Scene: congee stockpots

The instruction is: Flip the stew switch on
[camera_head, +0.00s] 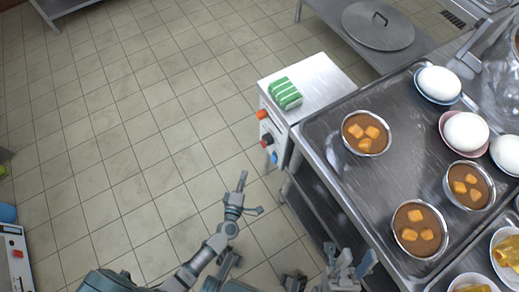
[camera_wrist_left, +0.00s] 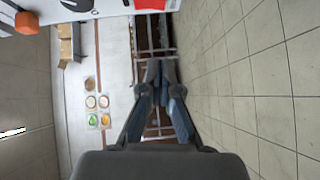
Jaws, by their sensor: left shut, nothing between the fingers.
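A white control box (camera_head: 310,84) stands at the left end of the steel counter. Its front panel carries an orange knob (camera_head: 262,115), a dark and red control (camera_head: 267,140) and a blue one (camera_head: 274,157). Which is the stew switch I cannot tell. My left gripper (camera_head: 242,178) is shut and empty, over the floor, below and left of the panel, apart from it. In the left wrist view its fingers (camera_wrist_left: 162,72) are together; the orange knob (camera_wrist_left: 27,22) and a red part (camera_wrist_left: 150,4) show at the top edge. My right gripper (camera_head: 346,268) is at the lower edge, partly cut off.
A green striped block (camera_head: 285,93) lies on the box. The counter tray (camera_head: 322,128) holds bowls of brown stew (camera_head: 366,132) and white rounded items (camera_head: 439,83). A steel table with a round lid (camera_head: 378,25) stands behind.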

